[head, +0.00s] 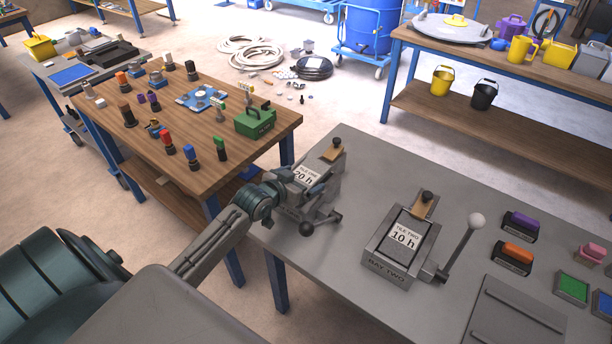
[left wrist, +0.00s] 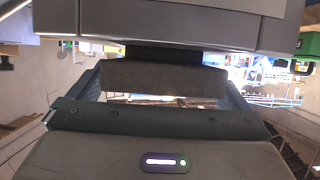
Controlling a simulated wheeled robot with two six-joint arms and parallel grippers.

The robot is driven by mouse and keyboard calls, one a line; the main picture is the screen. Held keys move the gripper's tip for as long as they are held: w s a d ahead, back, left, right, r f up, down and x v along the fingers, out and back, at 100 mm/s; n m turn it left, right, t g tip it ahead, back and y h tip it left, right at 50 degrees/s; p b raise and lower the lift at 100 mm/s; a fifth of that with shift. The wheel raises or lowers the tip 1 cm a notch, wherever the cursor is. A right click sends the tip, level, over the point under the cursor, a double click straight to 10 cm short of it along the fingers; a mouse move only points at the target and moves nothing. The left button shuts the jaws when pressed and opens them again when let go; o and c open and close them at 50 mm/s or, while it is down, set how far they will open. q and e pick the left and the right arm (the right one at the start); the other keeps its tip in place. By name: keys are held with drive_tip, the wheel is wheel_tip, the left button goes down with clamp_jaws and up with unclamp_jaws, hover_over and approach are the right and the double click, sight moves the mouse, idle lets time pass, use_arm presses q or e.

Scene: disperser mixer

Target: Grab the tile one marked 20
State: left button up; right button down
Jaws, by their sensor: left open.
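The tile one (head: 308,177), a white-faced plate marked "TILE ONE 20 h", sits in a grey bay at the left end of the grey bench. Its near left part is hidden by my left gripper (head: 287,194). The gripper is open and right at the tile's near left side. I cannot tell whether it touches the tile. In the left wrist view a dark padded bar (left wrist: 165,80) lies across the middle, below a large grey block (left wrist: 170,22) that I cannot identify for sure. My right gripper is not in view.
Tile two (head: 405,236), marked 10 h, sits in bay two (head: 388,268) to the right. A lever with a white ball (head: 477,220) stands beside it. A black-knobbed lever (head: 306,228) is close to my left gripper. A wooden table (head: 240,160) with several small parts is behind.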

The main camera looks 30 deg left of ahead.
use_arm(q)
drive_tip(key=shift+s, duration=0.1)
drive_tip(key=shift+c, duration=0.2)
drive_tip(key=c, duration=1.1)
drive_tip(key=shift+r, duration=0.1)
drive_tip(key=c, duration=0.3)
drive_tip(key=shift+r, duration=0.15)
